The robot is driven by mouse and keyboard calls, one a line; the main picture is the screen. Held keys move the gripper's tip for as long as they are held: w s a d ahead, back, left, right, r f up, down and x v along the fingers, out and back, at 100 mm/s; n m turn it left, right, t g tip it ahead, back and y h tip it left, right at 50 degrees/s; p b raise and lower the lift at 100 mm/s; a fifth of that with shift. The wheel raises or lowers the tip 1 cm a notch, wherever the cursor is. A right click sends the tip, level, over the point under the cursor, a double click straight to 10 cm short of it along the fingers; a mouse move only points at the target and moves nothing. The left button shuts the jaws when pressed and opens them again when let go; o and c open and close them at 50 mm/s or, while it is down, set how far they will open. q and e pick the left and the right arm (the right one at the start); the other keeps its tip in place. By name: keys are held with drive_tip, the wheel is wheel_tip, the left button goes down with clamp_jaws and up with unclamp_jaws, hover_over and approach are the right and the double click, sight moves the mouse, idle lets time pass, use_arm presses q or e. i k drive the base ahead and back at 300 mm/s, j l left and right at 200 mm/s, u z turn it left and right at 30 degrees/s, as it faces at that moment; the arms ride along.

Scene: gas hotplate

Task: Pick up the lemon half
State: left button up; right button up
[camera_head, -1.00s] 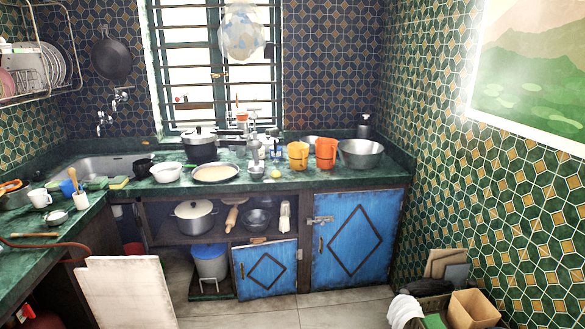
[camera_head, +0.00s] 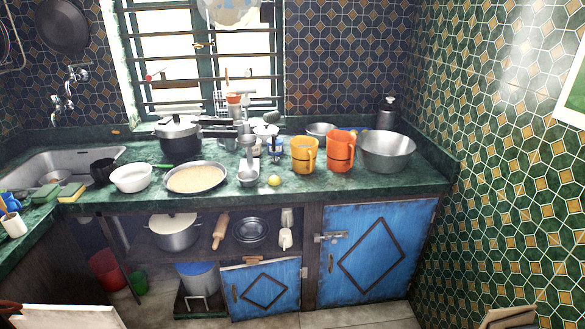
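The lemon half (camera_head: 274,181) is a small yellow-green piece on the green counter (camera_head: 330,192), near its front edge. It lies just right of a metal ladle or juicer-like utensil (camera_head: 248,172) and left of and in front of a yellow mug (camera_head: 304,155). Neither of my grippers shows in the head view.
A shallow pan of grain (camera_head: 196,177) and a white bowl (camera_head: 131,177) stand to the left of the lemon. A lidded pot (camera_head: 179,138) is behind. An orange mug (camera_head: 340,151) and a metal basin (camera_head: 386,151) stand to the right. Blue cabinet doors (camera_head: 370,250) are below.

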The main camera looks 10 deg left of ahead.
sight(273, 180)
drive_tip(key=i+j+z, duration=0.15)
drive_tip(key=i, duration=0.3)
drive_tip(key=i+j+z, duration=0.15)
drive_tip(key=i+j, duration=0.15)
drive_tip(key=i+j+z, duration=0.15)
drive_tip(key=i+j, duration=0.15)
drive_tip(key=i, duration=0.25)
